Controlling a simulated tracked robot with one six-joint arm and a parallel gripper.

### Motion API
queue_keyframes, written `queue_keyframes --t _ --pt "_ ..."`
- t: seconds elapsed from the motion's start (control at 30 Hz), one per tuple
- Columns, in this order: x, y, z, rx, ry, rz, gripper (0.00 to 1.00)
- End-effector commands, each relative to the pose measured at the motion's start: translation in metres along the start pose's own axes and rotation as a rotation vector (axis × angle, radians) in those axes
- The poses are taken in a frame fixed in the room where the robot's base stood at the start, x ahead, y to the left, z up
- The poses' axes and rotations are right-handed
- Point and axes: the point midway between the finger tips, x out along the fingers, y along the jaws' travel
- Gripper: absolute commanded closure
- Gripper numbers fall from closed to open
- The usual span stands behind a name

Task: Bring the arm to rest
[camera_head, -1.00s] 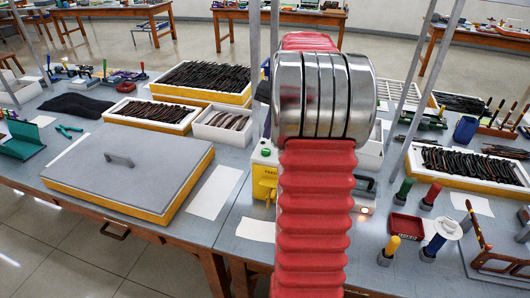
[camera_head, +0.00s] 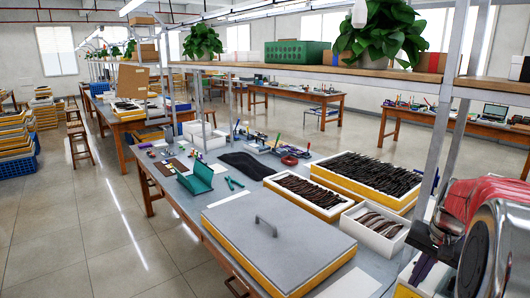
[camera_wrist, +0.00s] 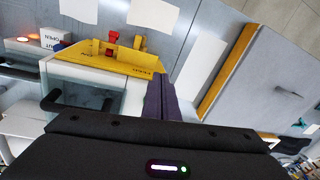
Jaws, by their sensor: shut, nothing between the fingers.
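My arm, with red ribbed sleeve and shiny metal rings, fills the lower right corner of the head view. My gripper (camera_wrist: 160,98) shows in the wrist view as dark fingers pressed together, with nothing between them. Its black body fills the bottom of that view. The fingertips are over or beside a yellow tray-like unit (camera_wrist: 112,58) on a white, glass-fronted box with a black handle (camera_wrist: 52,101). I cannot tell whether they touch it. The fingers are not clearly seen in the head view.
The bench holds a grey-lidded yellow case (camera_head: 245,250), trays of dark frame parts (camera_head: 372,175) and a green stand (camera_head: 197,178). Grey posts (camera_head: 445,100) and an overhead shelf (camera_head: 300,70) stand close to the arm. Open floor (camera_head: 100,240) lies at left.

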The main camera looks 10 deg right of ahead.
Motion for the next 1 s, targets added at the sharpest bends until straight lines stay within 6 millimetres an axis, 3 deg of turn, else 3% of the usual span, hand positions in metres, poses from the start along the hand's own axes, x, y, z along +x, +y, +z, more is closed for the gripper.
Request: queue_keyframes --t 0.5,1.0 --pt "-0.02 -0.06 0.129 -0.329 0.09 0.037 1.0" --pt "-0.03 -0.088 0.244 -0.636 0.199 0.012 1.0"
